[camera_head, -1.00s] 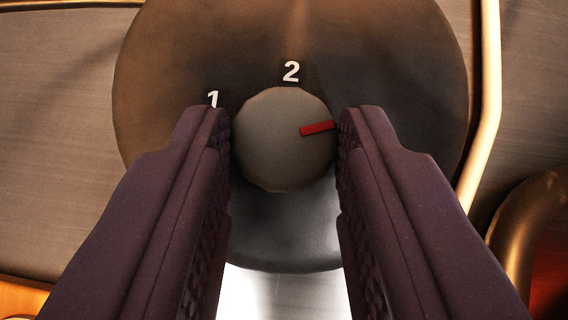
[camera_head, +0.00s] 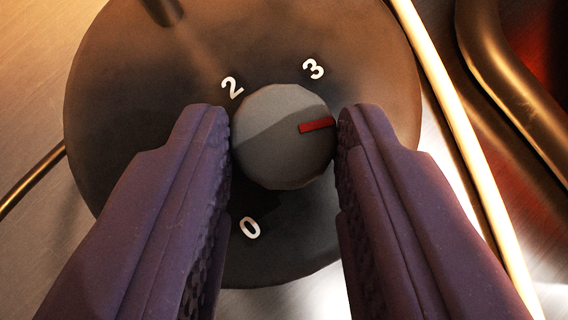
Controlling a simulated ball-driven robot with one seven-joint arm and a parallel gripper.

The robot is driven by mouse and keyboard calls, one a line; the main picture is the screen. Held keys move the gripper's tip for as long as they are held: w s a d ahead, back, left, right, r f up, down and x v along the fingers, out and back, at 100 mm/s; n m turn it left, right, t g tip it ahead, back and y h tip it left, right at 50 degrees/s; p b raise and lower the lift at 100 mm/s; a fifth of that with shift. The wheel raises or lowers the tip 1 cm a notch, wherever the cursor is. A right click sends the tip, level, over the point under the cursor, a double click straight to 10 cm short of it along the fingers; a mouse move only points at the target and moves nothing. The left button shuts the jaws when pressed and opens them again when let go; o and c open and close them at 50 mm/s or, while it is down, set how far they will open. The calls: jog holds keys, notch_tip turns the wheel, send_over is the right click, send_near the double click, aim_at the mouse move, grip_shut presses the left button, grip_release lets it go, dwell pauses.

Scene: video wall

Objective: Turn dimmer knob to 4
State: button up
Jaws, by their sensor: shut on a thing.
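The grey dimmer knob (camera_head: 284,137) sits in the middle of a round dark dial plate (camera_head: 130,120). My gripper (camera_head: 285,130) is shut on the knob, one finger touching each side. The knob's red mark (camera_head: 317,125) points right and slightly up, at the right finger. White numerals 2 (camera_head: 231,87) and 3 (camera_head: 313,69) show above the knob, and 0 (camera_head: 249,228) shows below left. The mark stands clockwise past the 3. The 1 and the 4 are not visible; the fingers cover parts of the dial at left and right.
A pale bright rail (camera_head: 470,165) runs along the right of the plate. A dark bronze curved pipe (camera_head: 490,70) stands beyond it at the upper right. A thin rod (camera_head: 35,180) meets the plate at the left, against a brushed metal surface (camera_head: 35,60).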

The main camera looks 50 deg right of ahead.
jog(key=shift+w+m+g+h+b, duration=0.15)
jog(key=shift+m+g+h+b, duration=0.15)
jog(key=shift+m+b, duration=0.15)
dwell(0.3)
jog(key=o, duration=1)
jog(key=shift+o, duration=0.2)
jog(key=shift+a, duration=0.1)
jog(key=p+v, duration=0.2)
jog(key=v, duration=0.5)
jog(key=shift+a+r, duration=0.15)
jog(key=shift+r, duration=0.15)
jog(key=shift+s+a, duration=0.1)
jog(key=shift+s, duration=0.15)
